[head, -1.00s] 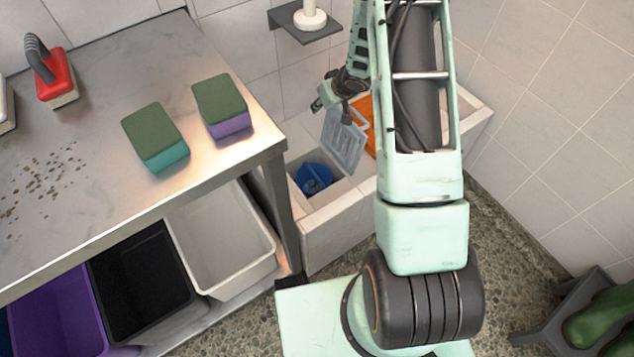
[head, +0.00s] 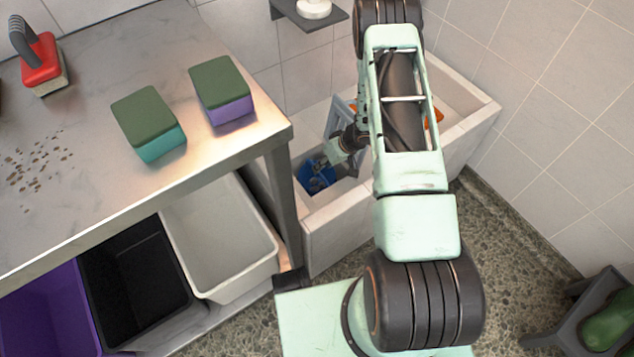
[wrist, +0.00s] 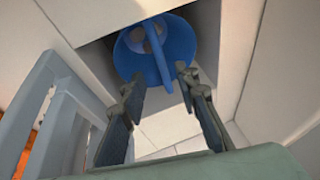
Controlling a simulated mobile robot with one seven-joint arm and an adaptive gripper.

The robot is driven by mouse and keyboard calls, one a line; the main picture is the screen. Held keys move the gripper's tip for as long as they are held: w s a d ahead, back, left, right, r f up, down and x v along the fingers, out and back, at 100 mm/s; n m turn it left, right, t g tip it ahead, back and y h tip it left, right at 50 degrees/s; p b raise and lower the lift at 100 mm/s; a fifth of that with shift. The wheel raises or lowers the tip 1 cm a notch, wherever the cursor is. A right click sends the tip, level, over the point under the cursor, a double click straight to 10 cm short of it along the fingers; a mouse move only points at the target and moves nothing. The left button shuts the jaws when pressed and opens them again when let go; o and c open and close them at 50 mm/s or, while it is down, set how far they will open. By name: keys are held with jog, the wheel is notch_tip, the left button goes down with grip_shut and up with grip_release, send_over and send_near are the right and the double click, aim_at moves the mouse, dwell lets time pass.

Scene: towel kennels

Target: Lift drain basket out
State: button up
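The blue drain basket (head: 314,178) sits in a square recess in the pale tiled trough. In the wrist view the basket (wrist: 181,42) is a round tub with a blue bar across its mouth. My gripper (head: 334,158) is just above it in the head view and hides part of it.
A grey slotted grate (wrist: 62,115) stands tilted beside the recess, close to my gripper's left in the wrist view. The trough's wall (head: 340,212) surrounds the recess. A steel table (head: 210,150) with two sponges stands to the left, with bins beneath.

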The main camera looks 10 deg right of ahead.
jog(key=b+x, duration=0.2)
jog(key=x, duration=0.3)
jog(key=shift+a+f+b, duration=0.1)
jog(key=shift+a+b, duration=0.1)
jog(key=shift+b, duration=0.15)
grip_shut()
